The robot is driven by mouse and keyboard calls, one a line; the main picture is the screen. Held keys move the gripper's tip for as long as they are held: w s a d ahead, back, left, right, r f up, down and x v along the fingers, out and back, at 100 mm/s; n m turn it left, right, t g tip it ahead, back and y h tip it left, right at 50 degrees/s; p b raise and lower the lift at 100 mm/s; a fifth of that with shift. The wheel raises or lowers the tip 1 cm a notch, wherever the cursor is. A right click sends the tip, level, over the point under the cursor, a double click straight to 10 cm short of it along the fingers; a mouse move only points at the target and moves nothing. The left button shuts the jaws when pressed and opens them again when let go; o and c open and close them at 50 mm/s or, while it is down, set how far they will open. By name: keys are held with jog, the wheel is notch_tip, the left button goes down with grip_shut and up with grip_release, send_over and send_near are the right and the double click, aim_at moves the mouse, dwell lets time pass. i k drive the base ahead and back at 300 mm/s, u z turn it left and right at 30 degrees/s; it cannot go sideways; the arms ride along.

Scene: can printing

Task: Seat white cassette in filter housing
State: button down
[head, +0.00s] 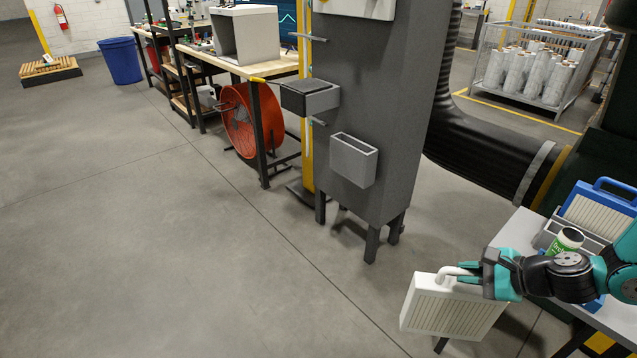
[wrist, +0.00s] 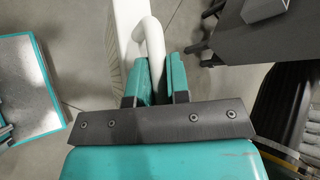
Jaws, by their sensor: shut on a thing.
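The white cassette (head: 450,305) is a flat pleated panel in a white frame with a looped handle. It hangs slightly tilted from my gripper (head: 478,275), off the table's left side. In the wrist view, my gripper's teal fingers (wrist: 162,82) are shut on the white handle, and part of the cassette (wrist: 130,30) shows beyond them. A tall grey cabinet on legs (head: 385,100), with a black duct beside it, looks like the filter housing. It stands apart from the cassette, up and left of it.
A small table (head: 518,235) at right holds a blue-framed cassette (head: 597,215) and a green-and-white can (head: 568,240). A grey bin (head: 353,160) and a dark box (head: 310,97) stick out from the cabinet. The floor at left (head: 150,250) is clear.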

aim_at(356, 161)
jog(key=u, duration=0.35)
jog(key=k, duration=0.4)
jog(key=u, duration=0.9)
jog(key=i, duration=0.8)
jog(key=u, duration=0.65)
jog(key=i, duration=1.95)
jog(key=z, duration=1.25)
jog(key=i, duration=0.6)
jog(key=z, duration=0.7)
